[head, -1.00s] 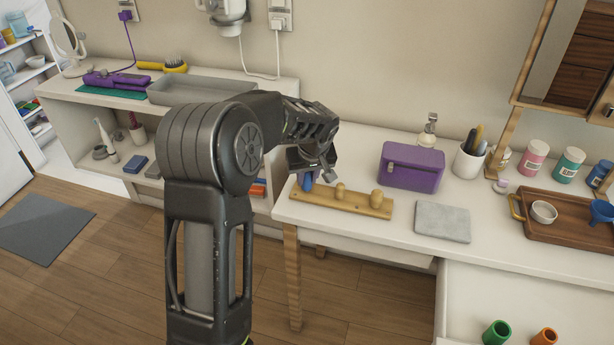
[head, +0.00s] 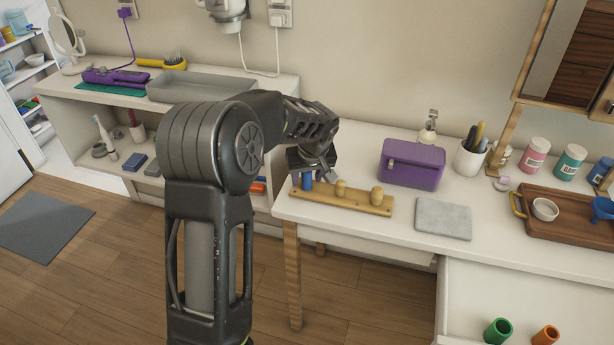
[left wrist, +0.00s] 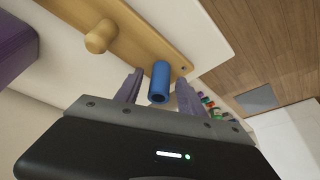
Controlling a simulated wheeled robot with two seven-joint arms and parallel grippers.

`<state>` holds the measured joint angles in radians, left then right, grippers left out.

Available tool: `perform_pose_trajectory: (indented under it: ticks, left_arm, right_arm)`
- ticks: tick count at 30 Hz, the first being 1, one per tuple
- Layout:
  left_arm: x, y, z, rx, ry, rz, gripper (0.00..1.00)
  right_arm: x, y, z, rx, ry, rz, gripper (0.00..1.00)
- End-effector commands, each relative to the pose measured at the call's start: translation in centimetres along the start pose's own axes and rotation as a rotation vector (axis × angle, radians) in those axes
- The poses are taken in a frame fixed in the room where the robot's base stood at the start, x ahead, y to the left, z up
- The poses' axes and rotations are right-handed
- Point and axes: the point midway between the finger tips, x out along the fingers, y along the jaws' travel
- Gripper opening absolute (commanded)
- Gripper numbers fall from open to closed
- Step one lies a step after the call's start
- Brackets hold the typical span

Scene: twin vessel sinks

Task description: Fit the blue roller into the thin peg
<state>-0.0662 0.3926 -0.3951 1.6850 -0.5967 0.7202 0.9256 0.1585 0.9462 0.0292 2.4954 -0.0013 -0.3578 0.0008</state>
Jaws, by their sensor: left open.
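The blue roller (head: 307,182) stands upright at the left end of the wooden peg board (head: 352,203). Two rounded wooden pegs stand bare to its right, a middle one (head: 340,188) and a thicker one (head: 376,196). No thin peg shows at the roller's end; whatever is inside or under the roller is hidden. My left gripper (head: 314,176) is above that end of the board. In the left wrist view the roller (left wrist: 160,80) is between the open fingers, with a gap on each side. My right gripper is out of view.
A purple box (head: 412,165) and a grey cloth (head: 443,219) are right of the board. A brown tray (head: 570,222) with a small white bowl (head: 545,209) stands farther right. Green (head: 497,331) and orange (head: 545,335) cylinders are at the lower right.

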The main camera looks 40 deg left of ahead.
Motion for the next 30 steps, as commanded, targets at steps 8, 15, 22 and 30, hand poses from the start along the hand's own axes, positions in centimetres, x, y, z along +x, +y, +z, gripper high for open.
perform_pose_trajectory:
  ticks: [8,15,22,30]
  left_arm:
    - [-2.9,0.1,0.0,0.0,0.002,0.004,0.46]
    - [-6.7,0.1,0.0,0.001,0.002,0.003,0.46]
    - [-7.8,0.0,0.0,0.001,0.0,0.0,0.46]
    - [-7.8,0.0,0.0,0.0,0.0,0.0,0.46]
  right_arm:
    - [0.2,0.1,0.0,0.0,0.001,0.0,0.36]
    - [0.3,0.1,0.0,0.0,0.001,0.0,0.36]
    - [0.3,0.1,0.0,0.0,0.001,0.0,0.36]
    - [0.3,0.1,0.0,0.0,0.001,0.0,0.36]
